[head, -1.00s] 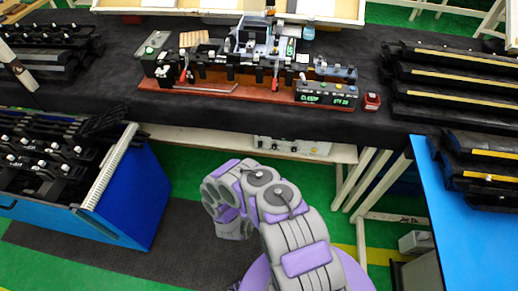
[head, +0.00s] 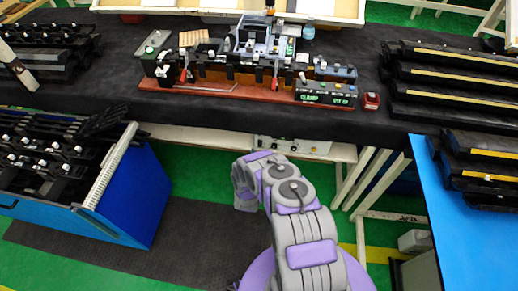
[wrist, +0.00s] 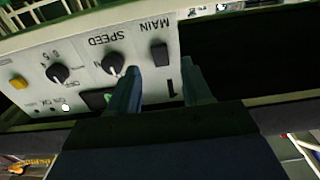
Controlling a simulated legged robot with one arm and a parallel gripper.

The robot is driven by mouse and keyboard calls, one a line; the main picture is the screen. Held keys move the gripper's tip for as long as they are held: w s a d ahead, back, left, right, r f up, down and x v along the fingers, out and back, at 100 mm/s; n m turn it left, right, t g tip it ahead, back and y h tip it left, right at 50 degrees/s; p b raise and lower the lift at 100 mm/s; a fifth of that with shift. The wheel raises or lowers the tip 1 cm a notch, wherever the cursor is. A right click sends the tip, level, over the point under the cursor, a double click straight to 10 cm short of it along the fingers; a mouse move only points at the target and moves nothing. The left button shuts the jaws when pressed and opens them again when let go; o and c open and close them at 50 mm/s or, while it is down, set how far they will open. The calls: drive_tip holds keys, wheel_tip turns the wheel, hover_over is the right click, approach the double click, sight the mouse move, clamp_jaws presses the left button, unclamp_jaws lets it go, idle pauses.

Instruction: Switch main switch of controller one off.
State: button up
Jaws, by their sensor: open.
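The controller (wrist: 85,65) is a white panel seen upside down in the wrist view. In the head view its front (head: 293,146) shows under the workbench. The black main switch (wrist: 160,55) sits beside the word MAIN, with a large "1" below it in the picture. My gripper (wrist: 160,68) is open and empty in front of the panel. Its two fingertips are on either side of the switch in the picture; I cannot tell whether they touch the panel. In the head view my arm is seen, but the gripper's fingers cannot be made out.
Black knobs (wrist: 58,73) and a yellow button (wrist: 18,82) are on the same panel. The bench top (head: 215,115) overhangs the controller. A blue bin (head: 135,195) stands left and a blue table (head: 450,235) right, with pale bench legs (head: 365,180) near my arm.

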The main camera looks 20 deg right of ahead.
sight(260, 144)
drive_tip(key=shift+b+x, duration=0.4)
drive_tip(key=shift+x, duration=1.5)
drive_tip(key=shift+c, duration=0.2)
clamp_jaws()
